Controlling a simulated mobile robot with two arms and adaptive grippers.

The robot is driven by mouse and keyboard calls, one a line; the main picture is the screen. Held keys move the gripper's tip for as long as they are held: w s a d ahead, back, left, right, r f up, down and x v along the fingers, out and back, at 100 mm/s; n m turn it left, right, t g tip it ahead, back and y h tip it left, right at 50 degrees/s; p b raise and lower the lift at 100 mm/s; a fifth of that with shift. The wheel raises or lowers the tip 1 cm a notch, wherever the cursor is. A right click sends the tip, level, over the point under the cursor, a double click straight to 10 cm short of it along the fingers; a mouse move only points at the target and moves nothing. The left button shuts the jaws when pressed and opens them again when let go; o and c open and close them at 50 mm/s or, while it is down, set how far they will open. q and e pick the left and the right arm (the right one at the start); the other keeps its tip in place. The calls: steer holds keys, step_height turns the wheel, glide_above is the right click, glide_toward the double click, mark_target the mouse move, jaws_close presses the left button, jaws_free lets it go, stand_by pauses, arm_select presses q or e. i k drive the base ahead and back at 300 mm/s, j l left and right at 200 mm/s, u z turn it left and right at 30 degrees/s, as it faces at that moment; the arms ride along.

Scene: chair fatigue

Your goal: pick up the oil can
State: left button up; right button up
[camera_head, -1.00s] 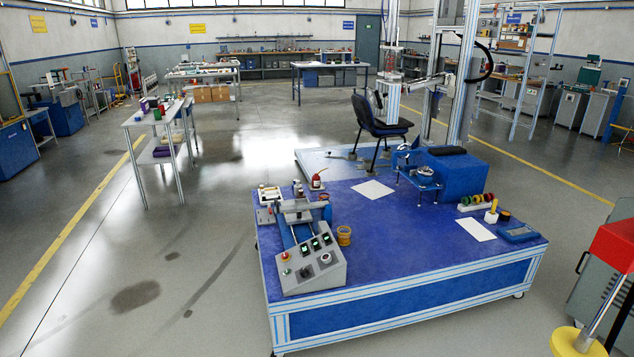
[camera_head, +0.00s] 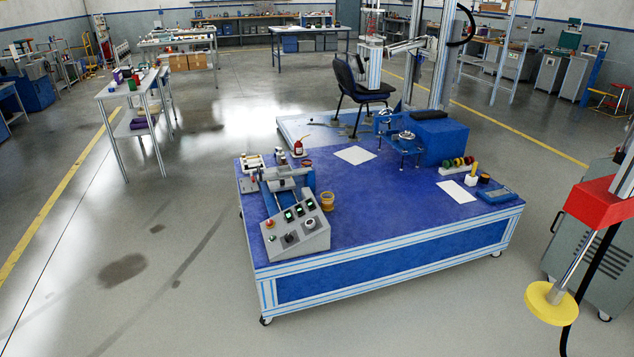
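Neither of my grippers is in view, and nothing touches the can.
A yellow-brown ring-shaped item (camera_head: 327,201) and white sheets (camera_head: 355,155) lie on the bench. A blue box (camera_head: 444,142) stands at its right rear. A dark chair (camera_head: 362,88) is behind. A red device with a yellow disc (camera_head: 551,303) is at right.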

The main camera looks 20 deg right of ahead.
mark_target(299, 145)
steer(key=i+u, duration=0.25)
steer(key=i, duration=0.4)
steer(key=i+l+u, duration=0.2)
steer(key=i, duration=0.45)
steer(key=i+j+u, duration=0.15)
steer(key=i, duration=0.85)
steer(key=i+j+u, duration=0.15)
steer(key=i, duration=0.9)
steer(key=i+l+z, duration=0.15)
steer(key=i+z, duration=0.25)
steer(key=i, duration=0.2)
steer(key=i+z, duration=0.35)
steer(key=i, duration=0.25)
steer(key=i+j+z, duration=0.25)
steer(key=i+z, duration=0.15)
steer(key=i, duration=0.15)
